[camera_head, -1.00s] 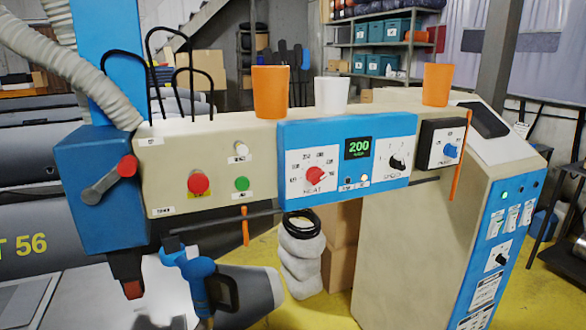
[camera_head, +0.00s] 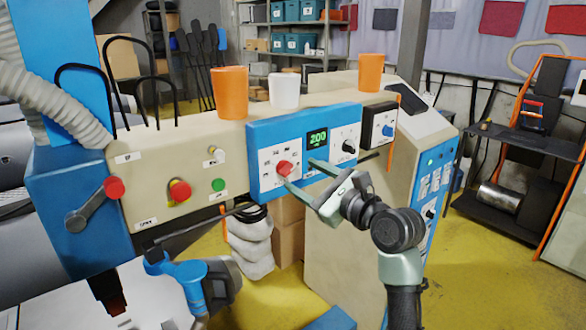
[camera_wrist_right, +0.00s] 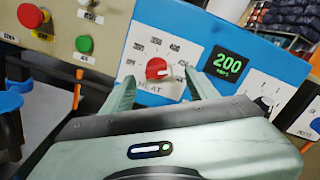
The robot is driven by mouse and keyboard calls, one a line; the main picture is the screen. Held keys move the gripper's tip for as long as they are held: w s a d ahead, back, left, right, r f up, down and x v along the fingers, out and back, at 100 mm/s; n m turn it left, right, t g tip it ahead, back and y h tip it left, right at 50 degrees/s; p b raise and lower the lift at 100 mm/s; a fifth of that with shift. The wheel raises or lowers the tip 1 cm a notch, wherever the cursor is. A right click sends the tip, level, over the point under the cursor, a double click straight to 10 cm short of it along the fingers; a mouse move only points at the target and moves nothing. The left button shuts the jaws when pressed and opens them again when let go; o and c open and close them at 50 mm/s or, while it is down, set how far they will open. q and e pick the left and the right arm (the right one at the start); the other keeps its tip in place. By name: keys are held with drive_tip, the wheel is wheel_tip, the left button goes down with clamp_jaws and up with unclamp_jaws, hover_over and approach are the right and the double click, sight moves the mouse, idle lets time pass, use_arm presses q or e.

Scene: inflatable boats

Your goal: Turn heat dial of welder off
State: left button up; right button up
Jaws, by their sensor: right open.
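The welder (camera_head: 150,165) has a beige body with a blue control panel (camera_head: 338,125). The red heat dial (camera_head: 284,169) is on the panel's left part, below and left of the green display (camera_head: 317,137) reading 200. My right gripper (camera_head: 299,172) is open in front of the panel, its two fingers pointing at the dial area. In the right wrist view the heat dial (camera_wrist_right: 157,69) shows between the open fingers (camera_wrist_right: 160,90), with its white pointer mark toward the right. I cannot tell whether the fingers touch the dial. My left gripper is not in view.
A red stop button (camera_head: 179,191) and a green button (camera_head: 218,185) sit left of the panel. Two orange cups and a white cup (camera_head: 284,90) stand on top.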

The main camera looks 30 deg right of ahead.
sight(290, 169)
drive_tip(key=w, duration=0.2)
drive_tip(key=shift+w+a+r, duration=0.1)
drive_tip(key=shift+w+a, duration=0.15)
drive_tip(key=shift+w, duration=0.1)
drive_tip(key=shift+w+a+p, duration=0.1)
drive_tip(key=shift+w+p, duration=0.2)
drive_tip(key=shift+w, duration=0.3)
clamp_jaws()
